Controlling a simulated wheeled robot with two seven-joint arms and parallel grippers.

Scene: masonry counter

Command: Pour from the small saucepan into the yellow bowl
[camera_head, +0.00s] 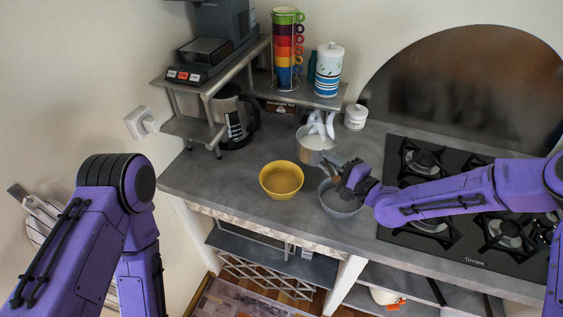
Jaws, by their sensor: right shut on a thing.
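The yellow bowl (281,191) stands upright on the grey counter, left of the small saucepan; its inside looks plain yellow. The small grey saucepan (340,208) is just right of the bowl, a narrow gap between them in this view. My right gripper (347,172) reaches in from the right and is shut on the small saucepan, at its far rim or handle; the gripper hides the exact hold. The pan looks about level, on or close above the counter; I cannot tell which. Its contents are not clear. My left arm shows at the left, its gripper out of view.
A metal pot (314,155) with white utensils stands behind the bowl, near a white lidded jar (355,117). A black gas hob (455,235) lies to the right.

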